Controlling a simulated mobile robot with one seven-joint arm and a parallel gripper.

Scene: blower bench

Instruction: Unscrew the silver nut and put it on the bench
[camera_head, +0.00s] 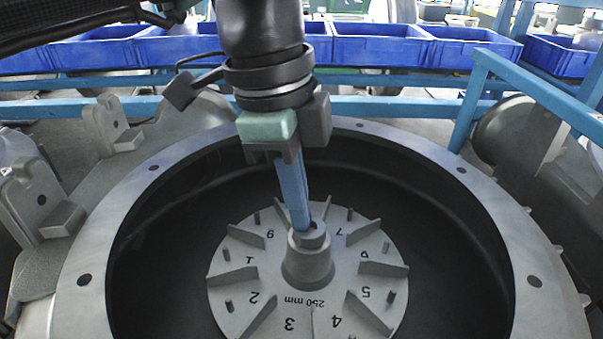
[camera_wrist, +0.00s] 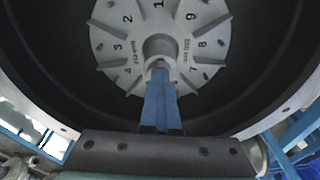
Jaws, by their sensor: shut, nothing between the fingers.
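The grey-silver nut (camera_head: 312,240) appears as the small round piece on top of the hub at the centre of the bladed impeller disc (camera_head: 240,285). In the wrist view the hub end (camera_wrist: 158,45) shows just beyond my fingertips, and the nut's outline is hard to separate from the hub. My gripper (camera_head: 302,226) has long blue fingers pointing down, shut together with nothing between them. The tips are at the top of the hub, overlapping its rim in the picture; I cannot tell whether they touch. My gripper also shows in the wrist view (camera_wrist: 159,68).
A round grey housing rim (camera_head: 463,200) with bolt holes surrounds the impeller and its dark cavity. Blue bins (camera_head: 375,45) line the back behind a blue rail (camera_head: 390,106). A blue frame (camera_head: 535,90) stands at right. Grey metal brackets (camera_head: 45,195) stand at left.

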